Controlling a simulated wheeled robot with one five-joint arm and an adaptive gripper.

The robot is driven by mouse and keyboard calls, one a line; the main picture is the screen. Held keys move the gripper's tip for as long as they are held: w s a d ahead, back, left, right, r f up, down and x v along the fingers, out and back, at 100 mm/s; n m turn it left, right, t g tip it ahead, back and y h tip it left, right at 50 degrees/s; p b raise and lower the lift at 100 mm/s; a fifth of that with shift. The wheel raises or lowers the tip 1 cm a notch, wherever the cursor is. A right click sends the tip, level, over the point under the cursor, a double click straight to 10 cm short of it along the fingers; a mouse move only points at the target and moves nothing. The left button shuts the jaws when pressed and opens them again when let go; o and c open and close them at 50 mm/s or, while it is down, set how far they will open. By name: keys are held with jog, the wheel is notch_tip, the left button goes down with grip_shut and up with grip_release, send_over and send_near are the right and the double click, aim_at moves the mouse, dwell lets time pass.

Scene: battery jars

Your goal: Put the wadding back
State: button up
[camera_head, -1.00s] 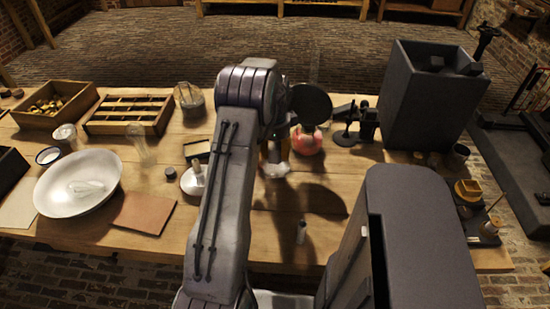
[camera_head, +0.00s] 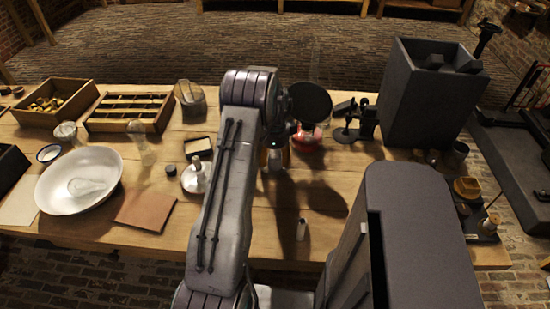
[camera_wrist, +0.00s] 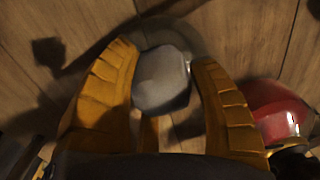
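My gripper (camera_wrist: 164,75) has its two yellow fingers on either side of a pale grey-white lump (camera_wrist: 162,80), which fills the gap between them; it may be the wadding. In the head view my gripper (camera_head: 274,158) points down at the middle of the table, partly hidden by my arm. A faint round, glassy outline (camera_wrist: 207,48) shows around and behind the lump; I cannot tell whether the lump touches it. A red round vessel (camera_wrist: 274,110) stands close to the right finger, and also shows in the head view (camera_head: 307,140).
A white bowl (camera_head: 60,199) with a clear glass piece, a brown sheet (camera_head: 146,212), and a slotted wooden rack (camera_head: 129,124) lie left. A round-based pale object (camera_head: 193,182) is just left of my arm. A tall dark box (camera_head: 420,115) is at right.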

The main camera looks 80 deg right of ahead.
aim_at(275, 154)
jog(key=shift+o, duration=1.1)
jog(key=shift+r, duration=0.1)
jog(key=shift+r, duration=0.2)
notch_tip(275, 154, up, 11)
jog(key=b, duration=0.2)
jog(key=shift+a+f+b, duration=0.15)
jog(key=shift+f+b, duration=0.05)
jog(key=shift+b, duration=0.1)
jog(key=shift+a+r, duration=0.1)
jog(key=shift+r, duration=0.55)
